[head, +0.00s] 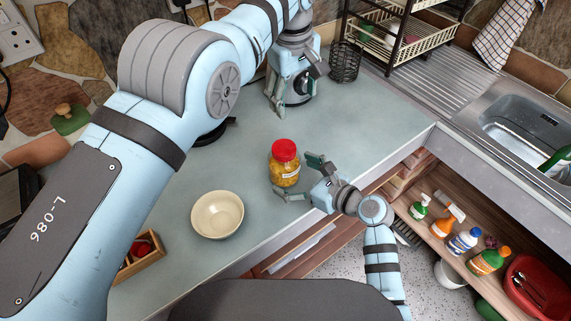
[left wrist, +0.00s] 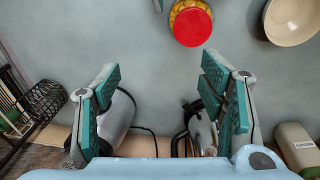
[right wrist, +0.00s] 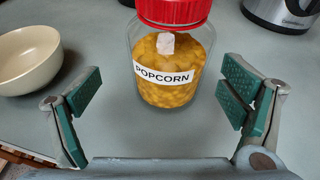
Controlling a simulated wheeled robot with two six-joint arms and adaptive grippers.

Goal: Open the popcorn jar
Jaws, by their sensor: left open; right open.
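The popcorn jar (head: 284,170) stands upright on the grey-green counter, with a red lid (head: 284,150) on it. In the right wrist view the jar (right wrist: 168,75) is clear glass, filled with yellow kernels, with a white POPCORN label. My right gripper (head: 294,178) is open beside the jar, its fingers pointing towards it, with nothing between them. My left gripper (head: 278,106) is open and empty, behind the jar near the back of the counter. In the left wrist view the red lid (left wrist: 192,27) shows at the top, beyond the open fingers (left wrist: 167,105).
A cream bowl (head: 217,214) stands left of the jar. A black wire basket (head: 345,62) and a dish rack (head: 405,40) are at the back right, by the sink (head: 525,118). An open drawer or shelf of bottles (head: 462,241) lies below the counter. Counter between jar and sink is clear.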

